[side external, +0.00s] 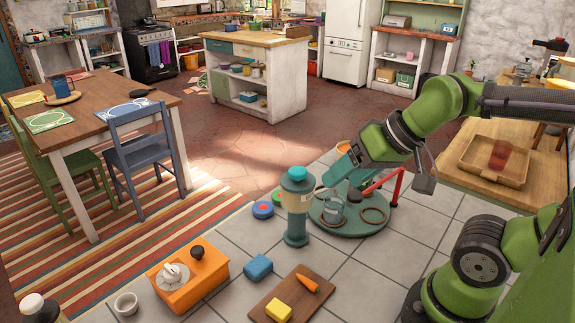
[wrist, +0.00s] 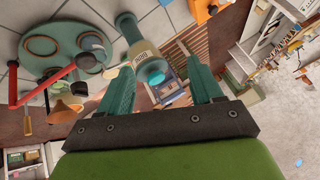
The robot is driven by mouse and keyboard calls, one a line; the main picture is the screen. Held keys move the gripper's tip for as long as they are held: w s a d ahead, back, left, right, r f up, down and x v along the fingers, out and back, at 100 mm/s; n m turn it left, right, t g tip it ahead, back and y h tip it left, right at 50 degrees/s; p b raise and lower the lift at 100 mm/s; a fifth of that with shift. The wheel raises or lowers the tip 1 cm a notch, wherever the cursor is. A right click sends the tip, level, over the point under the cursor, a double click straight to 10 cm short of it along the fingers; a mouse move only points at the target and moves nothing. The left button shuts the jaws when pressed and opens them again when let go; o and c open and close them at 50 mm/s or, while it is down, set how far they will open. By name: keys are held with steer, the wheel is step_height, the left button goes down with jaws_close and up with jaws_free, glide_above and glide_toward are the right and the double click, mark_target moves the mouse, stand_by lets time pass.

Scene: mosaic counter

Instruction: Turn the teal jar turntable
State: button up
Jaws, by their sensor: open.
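The teal jar turntable (side external: 350,231) is a round disc on the tiled counter, carrying a clear jar (side external: 333,213) and brown rings (side external: 374,215). A red bent handle (side external: 396,187) stands out on its right side. In the wrist view the turntable (wrist: 65,24) is at the upper left, with the red handle (wrist: 38,93) reaching left from a dark hub. My gripper (side external: 335,172) is over the turntable's far-left part, apart from the handle. In the wrist view its teal fingers (wrist: 160,65) are spread with nothing held; a tall teal-capped dispenser shows beyond them.
The tall dispenser (side external: 297,222) stands just left of the turntable. Nearby are an orange box with knobs (side external: 190,290), a blue block (side external: 258,267), and a cutting board (side external: 275,293) with yellow and orange items. A wooden tray (side external: 480,175) lies at right. Bare tiles show in front of the turntable.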

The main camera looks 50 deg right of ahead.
steer(key=shift+o, duration=0.3)
steer(key=w+d+r+m+g+h, duration=0.1)
steer(key=w+d+m+g, duration=0.2)
steer(key=w+d+m, duration=0.5)
steer(key=w+d+r+m+g+h, duration=0.1)
steer(key=w+d+m+g, duration=0.2)
steer(key=d, duration=1)
steer(key=m+g, duration=0.1)
steer(key=m, duration=0.2)
glide_above(350, 188)
steer(key=f, duration=1.4)
steer(key=shift+w+d+f, duration=0.1)
steer(key=shift+d+f, duration=0.05)
steer(key=shift+d, duration=0.2)
jaws_close()
